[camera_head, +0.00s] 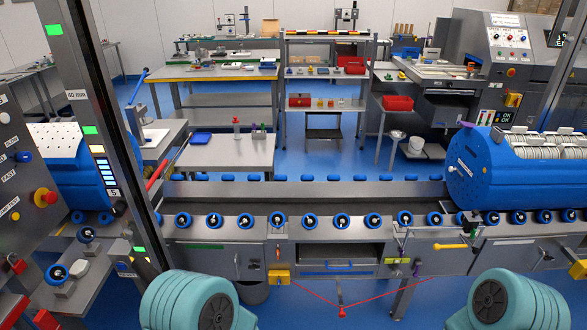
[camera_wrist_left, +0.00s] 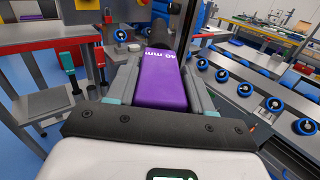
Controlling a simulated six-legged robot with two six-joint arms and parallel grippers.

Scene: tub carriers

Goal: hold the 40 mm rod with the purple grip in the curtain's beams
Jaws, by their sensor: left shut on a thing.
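In the left wrist view my left gripper (camera_wrist_left: 160,72) is shut on the purple grip (camera_wrist_left: 160,88), which is marked 40 mm. The dark rod (camera_wrist_left: 158,36) runs forward from the grip, away from me; its far end is hard to make out. In the head view the curtain's tall dark post (camera_head: 96,120) stands at the left, with green lamps, a 40 mm label and a small lit display. The beams themselves do not show. The held rod and my left gripper cannot be made out in the head view. My right gripper is in neither view.
A roller conveyor (camera_head: 300,205) with blue rollers crosses the middle. A control panel (camera_head: 25,185) with knobs stands at far left. A small yellow-handled tool (camera_head: 450,246) is on the conveyor front.

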